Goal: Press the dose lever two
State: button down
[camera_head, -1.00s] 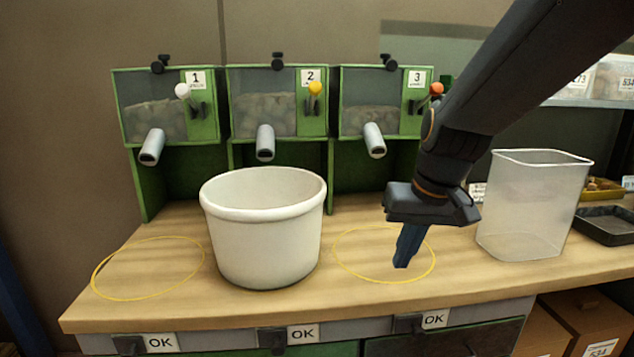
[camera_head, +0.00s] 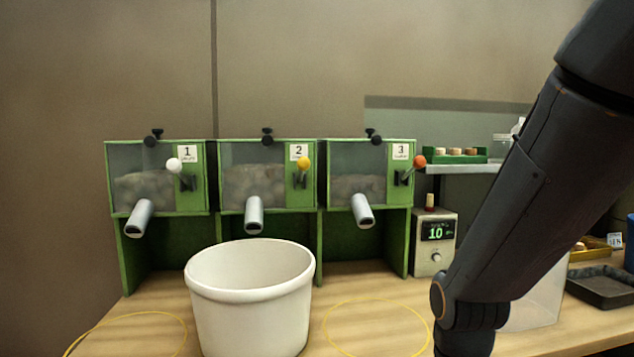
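Dose lever two, with a yellow knob (camera_head: 304,163), is on the green dispenser marked 2 (camera_head: 266,190), the middle of three. Its spout (camera_head: 254,214) points down towards the front, above the back of a white tub (camera_head: 250,300). The inside bottom of the tub is hidden by its wall. My arm reaches down along the right side, and my gripper is below the lower edge of the picture, so its fingers are hidden.
Lever one has a white knob (camera_head: 174,165) and lever three an orange-red knob (camera_head: 420,161). A yellow ring (camera_head: 376,302) on the wooden counter is empty. A small device (camera_head: 434,243) showing 10 stands right of dispenser 3.

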aim_at(303, 164)
jog(key=z, duration=0.95)
jog(key=k, duration=0.6)
jog(key=u, duration=1.25)
jog(key=i, duration=0.5)
